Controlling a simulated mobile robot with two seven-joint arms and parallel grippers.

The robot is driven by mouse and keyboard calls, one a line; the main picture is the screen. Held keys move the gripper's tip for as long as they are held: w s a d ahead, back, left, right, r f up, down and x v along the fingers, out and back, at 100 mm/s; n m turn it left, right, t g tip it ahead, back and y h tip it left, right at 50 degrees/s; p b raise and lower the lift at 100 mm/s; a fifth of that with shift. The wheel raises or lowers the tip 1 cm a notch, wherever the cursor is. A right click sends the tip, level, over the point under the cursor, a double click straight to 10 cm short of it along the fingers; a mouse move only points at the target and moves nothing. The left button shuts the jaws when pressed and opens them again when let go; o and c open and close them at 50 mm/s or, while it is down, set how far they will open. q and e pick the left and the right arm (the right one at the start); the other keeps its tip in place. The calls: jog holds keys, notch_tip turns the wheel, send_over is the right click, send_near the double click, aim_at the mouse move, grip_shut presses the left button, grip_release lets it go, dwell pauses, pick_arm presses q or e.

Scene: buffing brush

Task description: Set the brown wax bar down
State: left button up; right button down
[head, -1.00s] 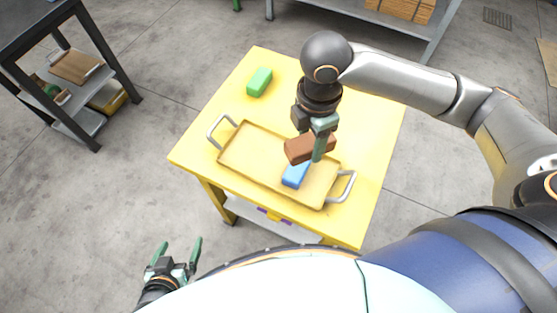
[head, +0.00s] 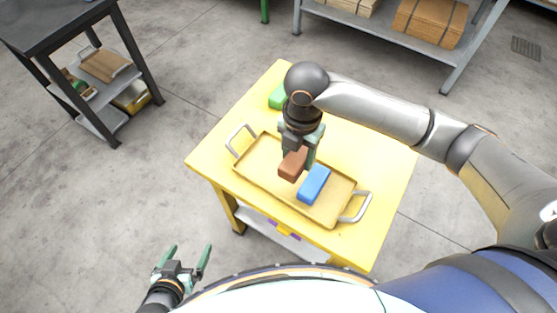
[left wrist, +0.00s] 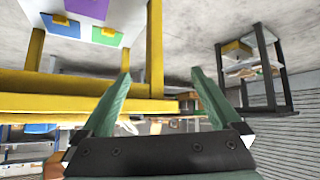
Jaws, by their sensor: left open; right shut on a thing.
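The brown wax bar (head: 292,164) is between the fingers of my right gripper (head: 301,157), which is shut on it. The bar is over the tray (head: 262,178), left of the blue bar (head: 314,184); whether it touches the tray floor I cannot tell. The blue bar lies in the tray. A green bar (head: 278,96) lies on the yellow table (head: 376,173) behind my right gripper, partly hidden by it. My left gripper (head: 188,260) is open and empty, low beside the table; its fingers also show in the left wrist view (left wrist: 158,105).
The tray has raised metal handles (head: 357,208) at both ends. The table's right side is clear. A dark shelf cart (head: 103,68) stands at the far left, and a grey rack (head: 383,22) with boxes stands behind.

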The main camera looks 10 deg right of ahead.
jog(key=b, duration=0.2)
send_over(277, 160)
jog(key=s, duration=0.2)
jog(key=f, duration=0.6)
jog(key=shift+a+f, duration=0.3)
jog(key=shift+f, duration=1.6)
jog(key=shift+f, duration=0.2)
jog(key=shift+c, duration=1.1)
grip_release()
notch_tip(277, 160, up, 12)
jog(key=p, duration=0.1)
jog(key=shift+r+p, duration=0.25)
jog(key=shift+p, duration=0.1)
